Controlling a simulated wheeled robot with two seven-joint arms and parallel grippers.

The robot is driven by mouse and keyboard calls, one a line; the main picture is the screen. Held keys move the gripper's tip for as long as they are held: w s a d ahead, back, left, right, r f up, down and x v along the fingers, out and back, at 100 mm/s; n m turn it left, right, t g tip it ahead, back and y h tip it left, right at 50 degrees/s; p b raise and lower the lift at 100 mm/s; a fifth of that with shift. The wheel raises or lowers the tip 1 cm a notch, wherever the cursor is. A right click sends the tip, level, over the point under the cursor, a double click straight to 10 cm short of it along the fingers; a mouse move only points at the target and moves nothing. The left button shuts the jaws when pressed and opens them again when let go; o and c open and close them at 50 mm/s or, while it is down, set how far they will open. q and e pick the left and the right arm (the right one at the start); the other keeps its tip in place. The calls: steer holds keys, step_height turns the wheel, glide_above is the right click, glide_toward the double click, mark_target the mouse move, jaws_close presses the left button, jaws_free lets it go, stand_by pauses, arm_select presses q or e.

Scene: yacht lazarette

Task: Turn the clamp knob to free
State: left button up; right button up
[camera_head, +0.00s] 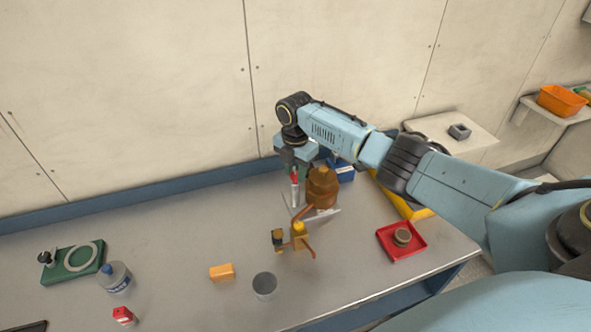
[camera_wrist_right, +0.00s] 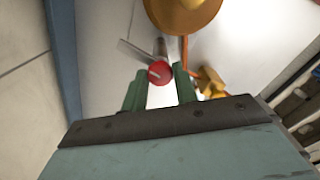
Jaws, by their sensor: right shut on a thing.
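The red clamp knob (camera_wrist_right: 158,72), with a pale line across its face, sits between the two green fingertips in the right wrist view. It also shows as a small red tip on a grey post in the head view (camera_head: 294,175). My right gripper (camera_wrist_right: 160,88) is shut on the knob, reaching it from the wall side. The knob's far side and base are partly hidden by the fingers. A brown, bell-shaped body (camera_head: 322,188) stands just right of the knob. It shows as an orange round shape in the wrist view (camera_wrist_right: 185,12). My left gripper is not in view.
A yellow fitting (camera_head: 298,231) with brown arms stands in front. A red tray (camera_head: 400,243) with a round brown piece lies right. A grey cup (camera_head: 265,285), orange block (camera_head: 222,272), bottle (camera_head: 116,278) and green board (camera_head: 72,264) lie front and left.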

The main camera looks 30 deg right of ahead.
mark_target(295, 175)
steer(key=shift+a+n, duration=0.1)
steer(key=shift+n, duration=1.1)
steer(key=o, duration=1)
steer(key=shift+c, duration=0.2)
step_height(295, 175, up, 14)
steer(key=shift+f+b, duration=0.25)
steer(key=shift+b, duration=0.1)
